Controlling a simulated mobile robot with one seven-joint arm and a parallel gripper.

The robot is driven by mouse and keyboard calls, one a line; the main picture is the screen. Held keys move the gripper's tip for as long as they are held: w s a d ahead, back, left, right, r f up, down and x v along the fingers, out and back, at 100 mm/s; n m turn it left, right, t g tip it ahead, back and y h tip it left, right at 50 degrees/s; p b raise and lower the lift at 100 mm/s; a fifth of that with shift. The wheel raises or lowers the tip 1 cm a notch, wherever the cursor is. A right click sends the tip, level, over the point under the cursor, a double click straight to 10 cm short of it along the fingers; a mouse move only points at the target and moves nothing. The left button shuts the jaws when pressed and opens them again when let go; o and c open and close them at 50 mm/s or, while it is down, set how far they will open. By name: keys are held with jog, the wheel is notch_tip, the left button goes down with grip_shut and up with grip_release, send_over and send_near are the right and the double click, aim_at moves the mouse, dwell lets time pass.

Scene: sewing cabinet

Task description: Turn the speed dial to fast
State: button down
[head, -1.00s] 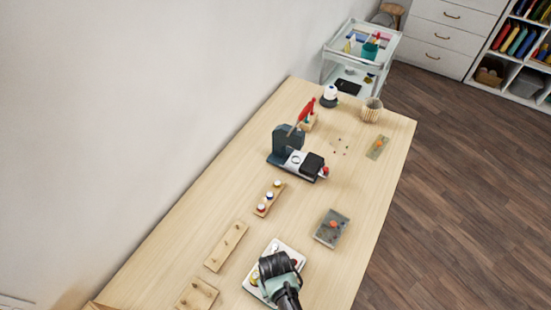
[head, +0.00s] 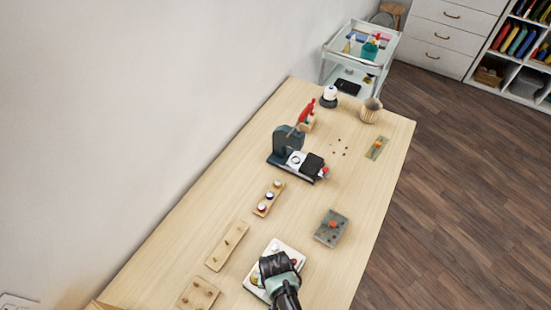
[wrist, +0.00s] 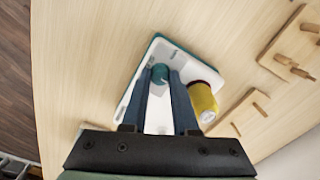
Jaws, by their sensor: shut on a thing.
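A white control panel with a teal edge (wrist: 128,98) lies on the table; it also shows in the head view (head: 283,246), partly covered by my arm. A small round teal knob (wrist: 160,73) stands on the panel in the wrist view. My gripper (wrist: 161,77) has its two fingers on either side of this knob and is shut on it. I cannot read the knob's setting or any clear mark around it. A yellow cylinder (wrist: 203,101) stands on the panel, just right of the right finger. In the head view, my arm hides the fingertips and knob.
Wooden peg boards (head: 227,246) lie left of the panel, and a grey board with an orange knob (head: 331,226) lies to its right. A dark sewing machine (head: 287,144) stands farther back. Bare table lies between these things.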

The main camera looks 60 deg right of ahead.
dwell(0.4)
jog(key=c, duration=0.7)
grip_release()
notch_tip(320, 180, up, 13)
jog(key=shift+f, duration=0.1)
dwell(0.4)
